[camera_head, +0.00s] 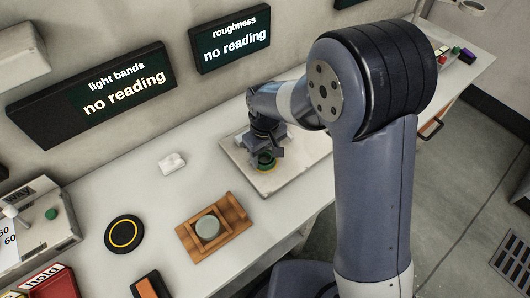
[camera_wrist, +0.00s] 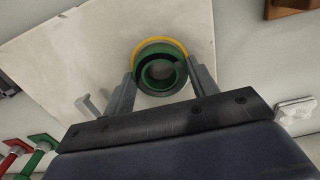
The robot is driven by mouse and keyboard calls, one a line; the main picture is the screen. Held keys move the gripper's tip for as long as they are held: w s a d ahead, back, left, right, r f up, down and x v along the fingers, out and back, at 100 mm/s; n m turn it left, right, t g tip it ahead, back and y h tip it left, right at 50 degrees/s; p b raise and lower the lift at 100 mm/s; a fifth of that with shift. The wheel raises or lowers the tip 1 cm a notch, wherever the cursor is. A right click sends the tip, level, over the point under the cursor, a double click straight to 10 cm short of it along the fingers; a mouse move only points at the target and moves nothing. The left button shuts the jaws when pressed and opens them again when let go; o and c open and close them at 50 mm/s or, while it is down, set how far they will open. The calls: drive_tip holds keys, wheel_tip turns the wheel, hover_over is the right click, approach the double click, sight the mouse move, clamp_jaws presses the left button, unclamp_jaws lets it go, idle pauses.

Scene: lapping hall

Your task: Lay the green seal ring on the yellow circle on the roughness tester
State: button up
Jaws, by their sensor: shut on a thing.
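The green seal ring (camera_wrist: 146,60) is between the two fingers of my gripper (camera_wrist: 160,84) in the wrist view. The fingers are shut on it from both sides. In the head view the ring (camera_head: 265,158) shows as a small green band under my gripper (camera_head: 266,152), low over a pale square plate (camera_head: 242,168). A yellow circle (camera_wrist: 160,40) shows as an arc along the ring's far edge in the wrist view; the ring hides the rest. I cannot tell whether the ring touches the plate. A screen (camera_head: 235,42) marked roughness reads "no reading".
A wooden fixture (camera_head: 232,212) with a grey disc stands left of the plate. A black disc (camera_head: 112,234) with a yellow circle lies farther left. A small white object (camera_head: 172,162) lies behind them. The light bands screen (camera_head: 110,90) hangs on the wall. Bare bench lies between these things.

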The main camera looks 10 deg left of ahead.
drive_tip(key=shift+f, duration=0.2)
drive_tip(key=o, duration=1.1)
drive_tip(key=shift+r, duration=0.1)
wheel_tip(320, 180, up, 12)
drive_tip(key=shift+r, duration=0.1)
